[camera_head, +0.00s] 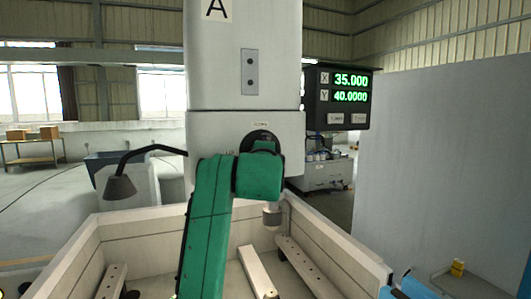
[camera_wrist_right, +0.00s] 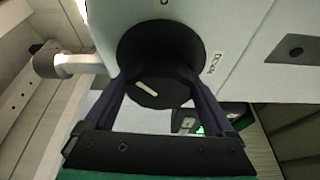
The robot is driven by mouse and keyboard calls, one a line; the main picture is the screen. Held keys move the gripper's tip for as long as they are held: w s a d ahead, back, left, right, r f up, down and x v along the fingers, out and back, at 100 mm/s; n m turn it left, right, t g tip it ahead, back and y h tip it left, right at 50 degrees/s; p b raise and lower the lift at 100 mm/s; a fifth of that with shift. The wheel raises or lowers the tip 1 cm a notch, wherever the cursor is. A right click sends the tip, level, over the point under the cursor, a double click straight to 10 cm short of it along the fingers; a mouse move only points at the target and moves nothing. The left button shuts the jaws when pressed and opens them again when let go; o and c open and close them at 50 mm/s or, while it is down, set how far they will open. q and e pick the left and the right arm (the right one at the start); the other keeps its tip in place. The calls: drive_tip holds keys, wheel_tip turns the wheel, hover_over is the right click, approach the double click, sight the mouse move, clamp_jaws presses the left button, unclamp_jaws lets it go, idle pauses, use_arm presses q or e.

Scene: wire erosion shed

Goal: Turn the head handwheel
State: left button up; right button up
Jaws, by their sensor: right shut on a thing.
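The head handwheel (camera_wrist_right: 155,42) is a round black wheel on the white machine head (camera_wrist_right: 245,28). A short white mark shows on the black hub. In the head view only the upper part of the handwheel (camera_head: 262,136) shows above my green right arm. My right gripper (camera_wrist_right: 158,88) is shut on the handwheel, with one dark finger on each side of the hub. In the head view its fingers are hidden behind the green wrist. A label reading "DOWN" is beside the wheel in the wrist view. My left gripper is not in view.
Below the head is a light tank (camera_head: 80,258) with perforated rails (camera_head: 305,264) inside. A lamp (camera_head: 120,186) on a bent black arm is at left. A grey panel (camera_head: 445,150) stands at right.

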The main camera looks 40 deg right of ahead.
idle(0.3)
drive_tip(key=o, duration=1.1)
drive_tip(key=shift+w, duration=0.1)
